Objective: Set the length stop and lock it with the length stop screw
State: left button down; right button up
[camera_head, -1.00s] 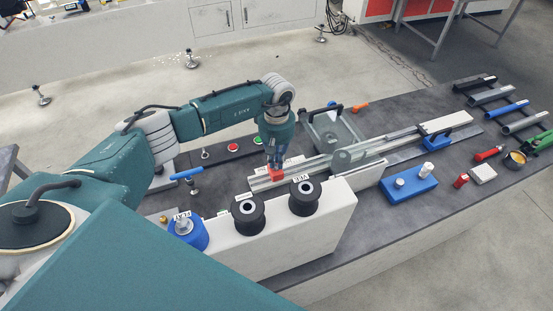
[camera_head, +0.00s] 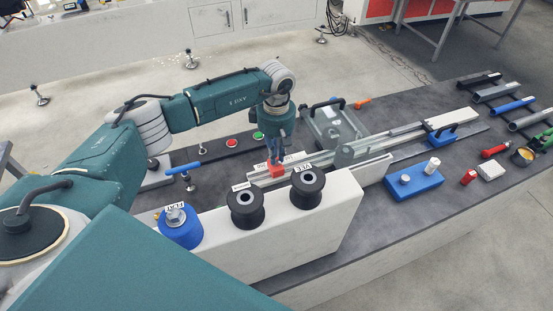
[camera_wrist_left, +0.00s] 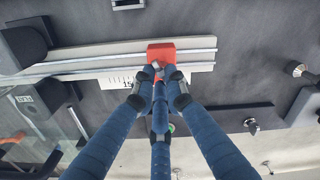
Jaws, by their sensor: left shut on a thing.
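The length stop is a small red block (camera_head: 277,170) on the pale rail (camera_head: 330,154), near the rail's left end. My left gripper (camera_head: 275,158) points down from above and is shut on it. In the left wrist view the red block (camera_wrist_left: 161,50) sits across the two bright rods, and the blue fingers (camera_wrist_left: 160,78) close around its near part. A small grey piece shows between the fingertips; I cannot tell whether it is the length stop screw. A printed scale (camera_wrist_left: 118,82) lies beside the block. My right gripper is out of view.
A clear-covered unit with a black handle (camera_head: 322,104) is behind. A blue block (camera_head: 414,182) and several tools lie to the right.

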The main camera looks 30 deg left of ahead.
pick_arm(q)
jog(key=n+b, duration=0.3)
jog(key=n, duration=0.1)
jog(key=shift+w+a+n, duration=0.1)
jog(key=shift+n, duration=0.3)
jog(key=n+b, duration=0.2)
jog(key=n, duration=0.3)
jog(key=shift+a+b, duration=0.1)
jog(key=shift+b, duration=0.2)
jog(key=n+b, duration=0.1)
jog(key=n, duration=0.3)
jog(key=shift+n, duration=0.4)
jog(key=shift+a+r+n+b, duration=0.15)
jog(key=shift+n+b, duration=0.55)
jog(key=shift+n, duration=1.2)
jog(key=c, duration=1.8)
grip_release()
jog(key=shift+o, duration=0.2)
jog(key=shift+s, duration=0.2)
